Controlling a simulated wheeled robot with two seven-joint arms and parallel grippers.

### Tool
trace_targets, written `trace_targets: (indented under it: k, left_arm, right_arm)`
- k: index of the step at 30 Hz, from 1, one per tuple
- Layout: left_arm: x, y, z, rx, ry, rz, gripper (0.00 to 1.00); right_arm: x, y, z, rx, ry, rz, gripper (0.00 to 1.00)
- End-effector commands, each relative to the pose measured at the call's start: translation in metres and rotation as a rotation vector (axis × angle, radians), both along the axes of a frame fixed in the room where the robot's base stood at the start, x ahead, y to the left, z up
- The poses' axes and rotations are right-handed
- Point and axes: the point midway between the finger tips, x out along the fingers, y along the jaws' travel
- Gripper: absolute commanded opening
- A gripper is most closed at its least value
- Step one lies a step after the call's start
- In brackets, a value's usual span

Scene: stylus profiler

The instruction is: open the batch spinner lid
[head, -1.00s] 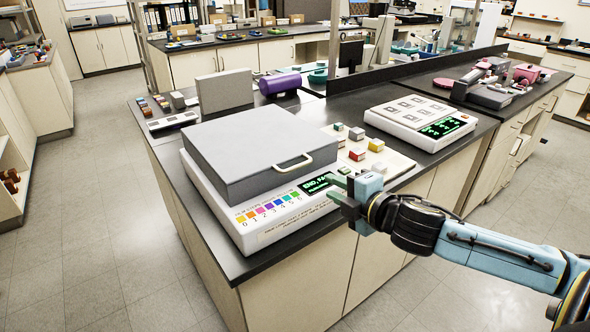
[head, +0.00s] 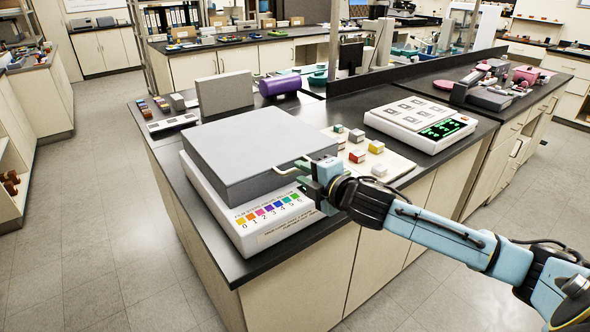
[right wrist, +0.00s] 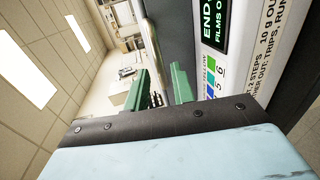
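The batch spinner (head: 262,236) is a white box with a colored number strip on its front, standing on the dark bench top. Its flat grey lid (head: 250,145) lies shut on top. A cream bar handle (head: 284,171) is on the lid's front side, its right part hidden by my gripper. My right gripper (head: 306,175) is at the handle's right end, with green fingers. In the right wrist view the fingers (right wrist: 160,88) stand apart, with a pale bar between or just beyond them; I cannot tell if they touch it. My left gripper is not in view.
A tray with several colored blocks (head: 376,147) lies right of the spinner. A second white device (head: 420,122) with a green display stands further right. A grey upright panel (head: 225,93) and a purple cylinder (head: 280,81) are behind the lid.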

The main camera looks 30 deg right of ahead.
Motion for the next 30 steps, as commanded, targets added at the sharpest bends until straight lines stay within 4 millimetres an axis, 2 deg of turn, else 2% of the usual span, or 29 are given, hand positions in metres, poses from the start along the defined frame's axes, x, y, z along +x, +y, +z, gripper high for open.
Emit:
trace_targets:
  k: [3, 9, 20, 21, 27, 30]
  left_arm:
    - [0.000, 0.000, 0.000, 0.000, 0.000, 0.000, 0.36]
    - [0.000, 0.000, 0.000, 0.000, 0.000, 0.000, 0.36]
    - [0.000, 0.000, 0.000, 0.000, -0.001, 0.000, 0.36]
    - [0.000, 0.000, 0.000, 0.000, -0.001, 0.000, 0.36]
    - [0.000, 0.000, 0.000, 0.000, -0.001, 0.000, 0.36]
    - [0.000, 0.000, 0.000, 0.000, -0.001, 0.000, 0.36]
  right_arm:
    - [0.017, 0.002, -0.002, 0.001, -0.003, 0.001, 0.25]
    - [0.034, 0.003, -0.007, 0.001, -0.001, 0.001, 0.25]
    - [0.038, 0.004, -0.008, -0.001, 0.000, 0.002, 0.25]
    - [0.038, 0.004, -0.008, -0.001, 0.000, 0.002, 0.24]
    - [0.038, 0.004, -0.008, -0.001, 0.000, 0.001, 0.00]
    - [0.038, 0.004, -0.008, -0.001, 0.000, 0.001, 0.00]
